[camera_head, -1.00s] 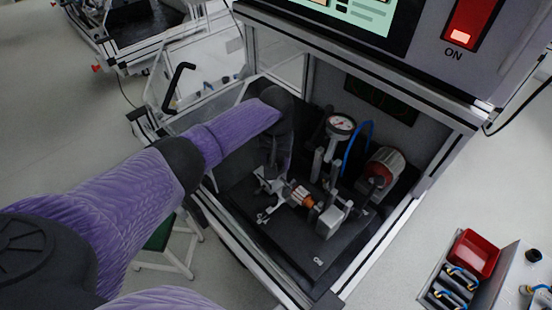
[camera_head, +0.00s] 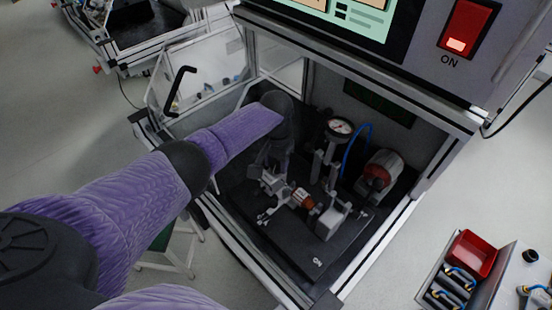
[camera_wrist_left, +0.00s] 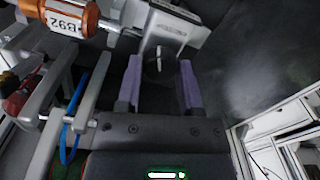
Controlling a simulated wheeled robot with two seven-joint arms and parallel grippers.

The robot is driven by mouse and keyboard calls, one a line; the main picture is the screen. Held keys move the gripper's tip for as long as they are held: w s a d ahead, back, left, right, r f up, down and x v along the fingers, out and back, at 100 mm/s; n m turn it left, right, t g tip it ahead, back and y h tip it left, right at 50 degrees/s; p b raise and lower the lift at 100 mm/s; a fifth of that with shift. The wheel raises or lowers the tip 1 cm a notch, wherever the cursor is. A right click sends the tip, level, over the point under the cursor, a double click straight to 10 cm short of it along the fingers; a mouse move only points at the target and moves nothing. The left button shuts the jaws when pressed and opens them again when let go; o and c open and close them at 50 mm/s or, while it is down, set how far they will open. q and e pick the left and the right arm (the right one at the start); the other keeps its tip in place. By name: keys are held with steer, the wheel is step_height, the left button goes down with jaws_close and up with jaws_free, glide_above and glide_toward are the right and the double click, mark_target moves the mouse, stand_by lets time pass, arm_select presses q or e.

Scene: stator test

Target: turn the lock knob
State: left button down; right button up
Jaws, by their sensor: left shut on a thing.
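My left arm reaches into the test cabinet in the head view. My left gripper (camera_head: 273,168) is dark and small there, at the left end of the clamped orange-and-silver stator (camera_head: 301,197). A small silver piece shows between the fingers. The stator (camera_wrist_left: 68,15), labelled B92, lies at the upper left there. My right gripper is not in view.
A dial gauge (camera_head: 340,127), a blue hose (camera_head: 357,147) and a red-and-grey motor (camera_head: 379,172) stand close by in the cabinet. The cabinet frame (camera_head: 408,216) borders the right side. A red bin (camera_head: 473,254) stands outside at the lower right.

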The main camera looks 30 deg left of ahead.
arm_select(q)
steer(key=m, duration=0.6)
steer(key=shift+m+p, duration=0.3)
steer(key=shift+p, duration=0.1)
steer(key=m, duration=0.3)
steer(key=shift+m, duration=2.1)
steer(key=shift+c, duration=1.2)
jaws_free()
